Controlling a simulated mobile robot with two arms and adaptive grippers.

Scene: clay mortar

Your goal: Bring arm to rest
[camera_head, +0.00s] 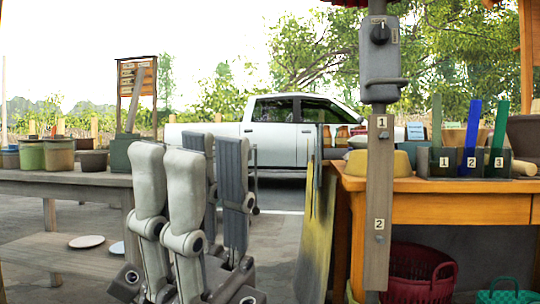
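My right gripper (192,148) stands upright left of the middle of the head view. Its pale finger links are on the left and its grey flat finger pads on the right. The two sides stand apart, so it looks open, and I see nothing held between them. It is in front of the gap between the grey table at left and the orange table at right, and appears clear of both. Its lower part runs out of the bottom edge. I cannot make out my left gripper in this view.
The orange table (450,208) bears numbered holders (466,163) and a yellow bowl (383,163). A labelled post (379,205) stands before it. A red basket (420,275) is below.

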